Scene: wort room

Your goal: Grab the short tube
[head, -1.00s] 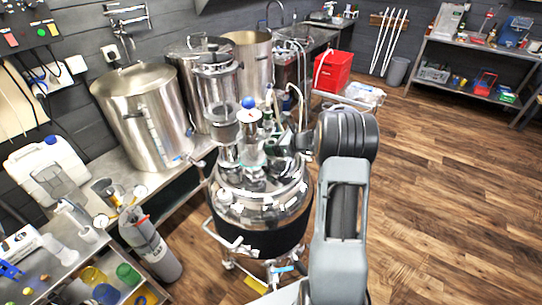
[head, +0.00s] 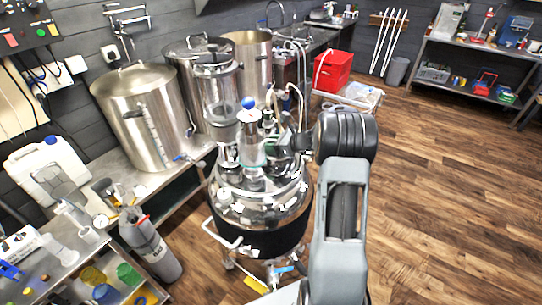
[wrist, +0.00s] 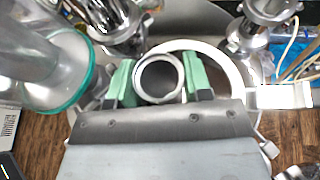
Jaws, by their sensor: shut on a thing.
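My gripper (wrist: 160,82) is shut on the short tube (wrist: 141,90) in the wrist view. Its two green finger pads press on the left and right sides of the tube. I look down into the tube's open round end, a pale metal rim around a dark bore. In the head view my gripper (head: 284,145) is over the lid of the round steel vessel (head: 262,205), among its fittings. The tube is hard to make out there, behind or among the other cylinders.
A clear cylinder with a teal ring (wrist: 62,70) stands close left of the gripper, and steel fittings (wrist: 262,22) stand ahead on the right. Steel kettles (head: 148,115) fill the bench on the left. The wood floor (head: 435,180) on the right is clear.

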